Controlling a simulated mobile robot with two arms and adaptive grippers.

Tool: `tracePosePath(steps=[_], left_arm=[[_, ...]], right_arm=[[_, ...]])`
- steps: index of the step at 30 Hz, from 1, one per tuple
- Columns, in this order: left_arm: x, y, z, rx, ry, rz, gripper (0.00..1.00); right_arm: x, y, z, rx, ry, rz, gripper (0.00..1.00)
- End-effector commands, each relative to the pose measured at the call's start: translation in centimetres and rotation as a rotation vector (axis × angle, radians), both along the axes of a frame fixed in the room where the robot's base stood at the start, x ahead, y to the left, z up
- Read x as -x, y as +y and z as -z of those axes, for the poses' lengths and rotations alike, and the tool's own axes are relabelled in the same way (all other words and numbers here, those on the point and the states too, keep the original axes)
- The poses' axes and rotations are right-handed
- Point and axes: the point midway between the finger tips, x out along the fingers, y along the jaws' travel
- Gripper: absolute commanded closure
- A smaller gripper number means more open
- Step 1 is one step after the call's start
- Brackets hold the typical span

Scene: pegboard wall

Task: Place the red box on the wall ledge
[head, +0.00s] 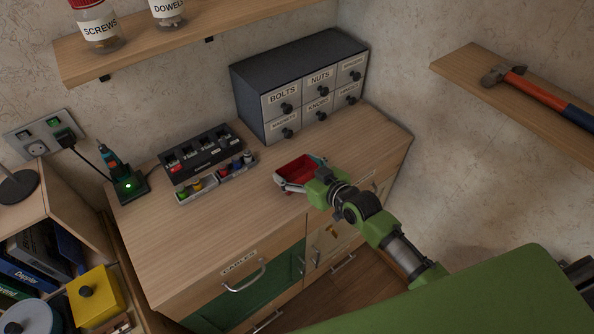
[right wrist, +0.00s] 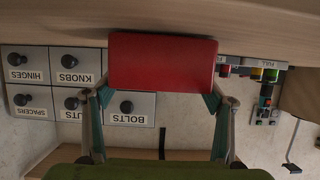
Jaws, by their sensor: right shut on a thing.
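In the right wrist view the red box (right wrist: 162,62) shows as a plain red face between the two fingers. My right gripper (head: 300,174) is shut on it. I cannot tell whether the box touches the cabinet top. Two wooden ledges show: one on the left wall (head: 200,42), holding jars, and one on the right wall (head: 455,68), holding a hammer. My left gripper is not in view.
A grey drawer unit (head: 255,88) stands behind the box on the cabinet (head: 235,205). A dark organiser (head: 205,155) and a screwdriver on a charger (head: 122,178) stand to its left. The hammer (head: 530,90) lies along the right ledge; the ledge's left end is bare.

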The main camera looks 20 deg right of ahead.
Motion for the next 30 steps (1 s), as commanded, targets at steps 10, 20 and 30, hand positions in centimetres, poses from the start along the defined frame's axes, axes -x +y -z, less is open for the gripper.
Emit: tracePosePath(steps=[10,20,30], left_arm=[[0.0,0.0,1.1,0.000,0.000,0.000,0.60],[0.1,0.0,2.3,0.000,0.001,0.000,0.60],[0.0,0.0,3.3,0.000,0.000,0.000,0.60]], right_arm=[[1.6,0.2,-4.5,0.000,-0.004,-0.002,0.50],[7.6,0.5,-9.5,0.000,-0.002,-0.001,0.50],[12.8,0.9,-12.0,0.000,-0.002,0.000,0.50]])
